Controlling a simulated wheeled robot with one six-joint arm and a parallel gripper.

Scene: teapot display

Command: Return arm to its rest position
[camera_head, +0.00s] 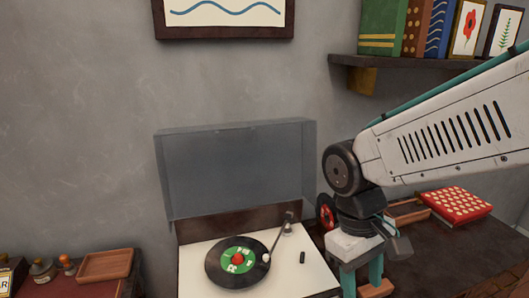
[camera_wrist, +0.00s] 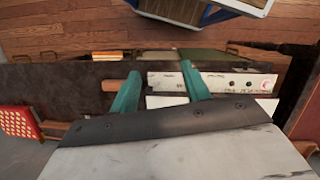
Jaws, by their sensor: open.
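My gripper (camera_head: 362,284) hangs pointing down at the right front corner of the record player, low in the head view. Its two teal fingers stand apart with a gap between them. In the wrist view my gripper (camera_wrist: 160,72) also shows parted fingers and nothing clasped between them. A white panel with small knobs (camera_wrist: 240,84) lies behind and beside the fingers. A light wooden piece (camera_wrist: 114,85) shows just left of the left finger; I cannot tell whether they touch. My arm reaches in from the right.
The record player (camera_head: 210,284) has its clear lid (camera_head: 238,168) raised and a black record (camera_head: 224,272) on it. A red patterned box (camera_head: 455,204) lies on the dark table at right. A bookshelf (camera_head: 345,60) is above my arm. A wooden tray (camera_head: 105,266) is at left.

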